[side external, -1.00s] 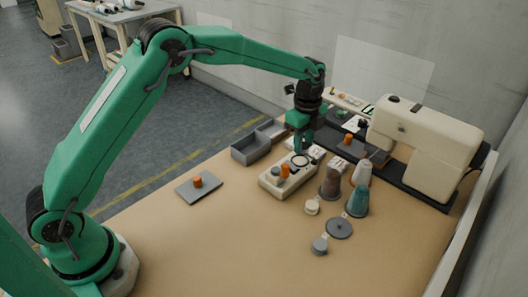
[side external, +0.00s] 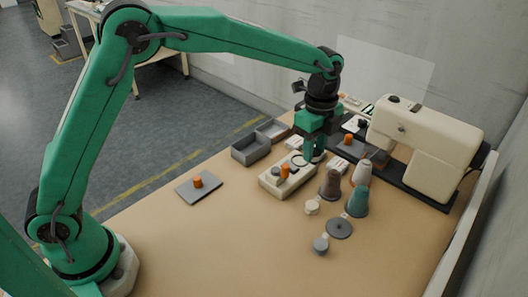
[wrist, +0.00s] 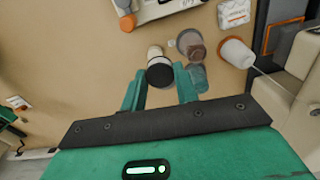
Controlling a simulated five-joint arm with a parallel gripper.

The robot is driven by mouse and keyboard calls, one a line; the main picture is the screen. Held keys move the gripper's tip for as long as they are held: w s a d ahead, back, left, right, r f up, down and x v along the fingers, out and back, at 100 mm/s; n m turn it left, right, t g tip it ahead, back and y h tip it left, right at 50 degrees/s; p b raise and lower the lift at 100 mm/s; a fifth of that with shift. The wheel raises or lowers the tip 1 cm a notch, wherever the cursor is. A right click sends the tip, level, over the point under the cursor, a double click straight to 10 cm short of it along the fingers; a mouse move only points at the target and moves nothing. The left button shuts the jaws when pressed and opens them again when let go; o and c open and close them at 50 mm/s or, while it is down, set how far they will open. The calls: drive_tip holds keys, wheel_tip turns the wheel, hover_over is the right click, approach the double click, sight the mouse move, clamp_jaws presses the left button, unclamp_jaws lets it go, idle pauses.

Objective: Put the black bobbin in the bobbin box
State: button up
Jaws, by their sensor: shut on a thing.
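My gripper (side external: 316,157) is low over the table, just right of the far end of the cream block. In the wrist view its two green fingers (wrist: 160,84) close on a round black thing, which I take for the black bobbin (wrist: 160,76). A pale cylinder (wrist: 155,52) shows right behind it; I cannot tell whether the two are joined. In the side view the fingers mostly hide the bobbin. A grey open box (side external: 250,149) with compartments, likely the bobbin box, stands to the left of the gripper, near the far table edge.
The cream block (side external: 280,182) carries an orange spool (side external: 285,170) and a ring. A sewing machine (side external: 420,140) stands farther right. A grey plate (side external: 199,187) with an orange piece lies left.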

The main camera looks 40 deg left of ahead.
drive_tip(key=shift+a, duration=0.1)
idle(0.3)
drive_tip(key=s+a+f+n, duration=0.1)
drive_tip(key=a+n, duration=0.1)
drive_tip(key=a, duration=0.5)
drive_tip(key=s+a+f+n, duration=0.1)
drive_tip(key=a+f+n, duration=0.1)
drive_tip(key=a, duration=0.5)
approach(251, 144)
drive_tip(key=s+d+f, duration=0.2)
drive_tip(key=s+d, duration=0.1)
drive_tip(key=shift+s+d, duration=0.1)
drive_tip(key=shift+f, duration=2.05)
drive_tip(key=shift+f, duration=0.15)
drive_tip(key=o, duration=0.9)
drive_tip(key=shift+o, duration=0.2)
